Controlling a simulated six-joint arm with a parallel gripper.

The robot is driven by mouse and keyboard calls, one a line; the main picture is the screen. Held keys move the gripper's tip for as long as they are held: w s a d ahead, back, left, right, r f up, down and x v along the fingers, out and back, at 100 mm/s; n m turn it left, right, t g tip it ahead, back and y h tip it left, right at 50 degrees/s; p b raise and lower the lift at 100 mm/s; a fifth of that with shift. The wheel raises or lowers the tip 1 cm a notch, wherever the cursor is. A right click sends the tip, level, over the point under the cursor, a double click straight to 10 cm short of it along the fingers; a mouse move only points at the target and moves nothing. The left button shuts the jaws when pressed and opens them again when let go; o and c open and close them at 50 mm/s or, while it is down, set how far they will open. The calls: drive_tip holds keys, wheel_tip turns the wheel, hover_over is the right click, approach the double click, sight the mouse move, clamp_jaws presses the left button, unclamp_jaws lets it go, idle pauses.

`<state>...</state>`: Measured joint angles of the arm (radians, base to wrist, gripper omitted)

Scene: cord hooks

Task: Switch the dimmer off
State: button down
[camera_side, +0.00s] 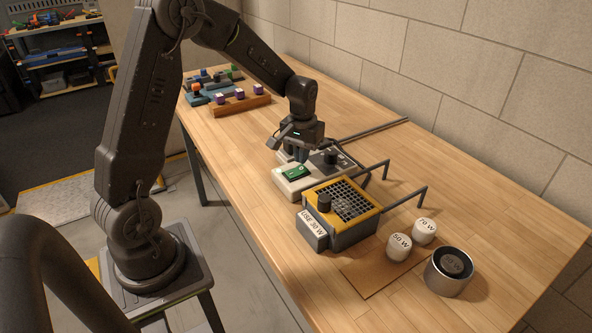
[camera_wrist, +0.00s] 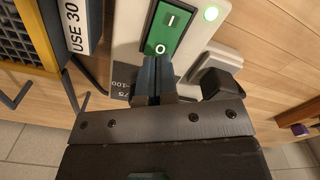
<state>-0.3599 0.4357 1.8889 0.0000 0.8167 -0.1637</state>
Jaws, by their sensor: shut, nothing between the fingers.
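The dimmer is a pale box (camera_side: 281,185) on the bench with a green rocker switch (camera_side: 295,172) and a dark knob (camera_side: 331,158). In the wrist view the rocker (camera_wrist: 170,25) shows an I and an O, with the O end nearer my gripper. A round green lamp (camera_wrist: 211,13) beside it is lit. My gripper (camera_side: 299,158) is shut and empty over the dimmer. In the wrist view its fingertips (camera_wrist: 153,62) are just beside the O end; I cannot tell whether they touch. Which end of the rocker is pressed in is unclear.
A yellow and grey grille box (camera_side: 370,233) labelled USE 30 W stands close in front. White pieces marked 50 W (camera_side: 399,248) and 70 W (camera_side: 424,231) and a metal cup (camera_side: 436,279) are nearer. Hooked rods stand right; a wooden block with purple cubes (camera_side: 247,106) lies behind.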

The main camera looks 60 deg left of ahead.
sight(302, 168)
drive_tip(key=shift+f, duration=1.25)
idle(0.4)
drive_tip(key=shift+r, duration=3.5)
drive_tip(key=shift+r, duration=0.1)
drive_tip(key=shift+s+d+r, duration=0.1)
drive_tip(key=shift+d+r, duration=0.15)
drive_tip(key=shift+r, duration=0.05)
drive_tip(key=s+d+r+m+t, duration=0.3)
drive_tip(key=s+d+r, duration=0.6)
drive_tip(key=r, duration=0.1)
drive_tip(key=s+d+r+m+t, duration=0.1)
drive_tip(key=s+d, duration=0.4)
drive_tip(key=s, duration=0.6)
drive_tip(key=shift+d+m+t, duration=0.2)
drive_tip(key=shift+m+t, duration=0.6)
drive_tip(key=shift+m, duration=0.2)
